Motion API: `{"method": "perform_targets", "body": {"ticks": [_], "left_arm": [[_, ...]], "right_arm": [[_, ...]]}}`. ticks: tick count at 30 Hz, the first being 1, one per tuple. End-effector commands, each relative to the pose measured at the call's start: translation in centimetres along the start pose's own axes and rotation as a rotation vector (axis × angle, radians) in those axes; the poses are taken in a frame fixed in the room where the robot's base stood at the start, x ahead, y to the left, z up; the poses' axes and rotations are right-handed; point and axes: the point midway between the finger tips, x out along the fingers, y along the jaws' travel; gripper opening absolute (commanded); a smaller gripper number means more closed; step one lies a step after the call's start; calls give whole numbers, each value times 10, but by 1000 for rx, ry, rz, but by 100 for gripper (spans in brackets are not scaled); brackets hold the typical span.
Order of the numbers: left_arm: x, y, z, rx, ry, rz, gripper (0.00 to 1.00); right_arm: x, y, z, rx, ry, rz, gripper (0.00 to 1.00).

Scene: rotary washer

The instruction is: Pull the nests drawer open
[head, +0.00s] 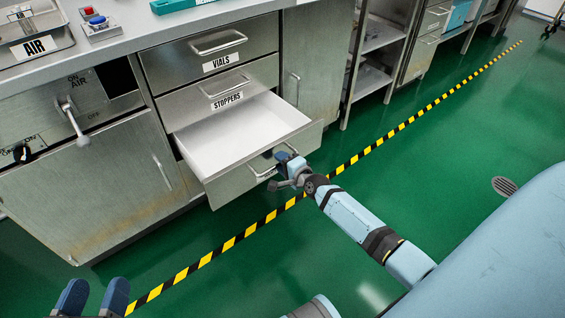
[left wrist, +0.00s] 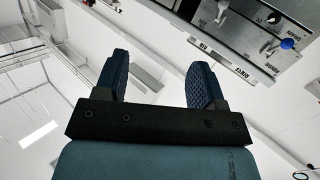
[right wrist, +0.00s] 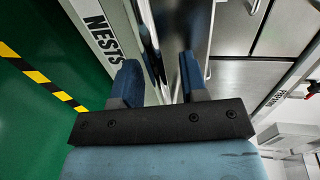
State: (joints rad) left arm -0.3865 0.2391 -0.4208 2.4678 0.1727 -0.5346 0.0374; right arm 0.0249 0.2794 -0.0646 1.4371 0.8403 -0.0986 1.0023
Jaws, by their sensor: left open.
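The nests drawer (head: 240,130) is the lowest of the three drawers in the head view. It is pulled well out, and its white inside looks empty. Its front handle (head: 262,173) is partly covered by my right gripper (head: 284,163), which is at the handle's right end. In the right wrist view the NESTS label (right wrist: 104,36) is left of the fingers (right wrist: 160,85). The fingers stand apart with metal parts between them; whether they press on the handle is unclear. My left gripper (head: 92,297) is open and empty at the bottom left, away from the drawer; its fingers also show in the left wrist view (left wrist: 158,82).
The vials drawer (head: 210,52) and stoppers drawer (head: 222,92) above are closed. A cabinet (head: 90,185) with an air valve lever stands to the left. An open shelf rack (head: 378,40) stands to the right. The green floor (head: 430,140) in front is clear, with a striped line.

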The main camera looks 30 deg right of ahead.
Motion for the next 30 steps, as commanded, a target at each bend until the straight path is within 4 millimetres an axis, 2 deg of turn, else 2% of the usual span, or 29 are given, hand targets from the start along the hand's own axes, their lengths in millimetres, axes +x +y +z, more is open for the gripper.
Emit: {"method": "perform_targets", "body": {"ticks": [5,8,14,21,25,30], "left_arm": [[0,0,-4,8,5,4,63],[0,1,-10,2,4,8,63],[-3,8,-13,-70,-4,-5,63],[-6,9,-40,-65,86,-16,63],[-7,10,-48,-62,117,-20,63],[-8,10,-52,-61,137,-21,63]], "right_arm": [[-2,0,0,0,0,0,40],[-12,-1,0,-1,0,1,40],[-53,-3,0,0,-1,4,40],[-106,-2,0,-1,0,3,40],[-126,-1,0,0,0,2,40],[-137,0,0,0,0,1,40]]}}
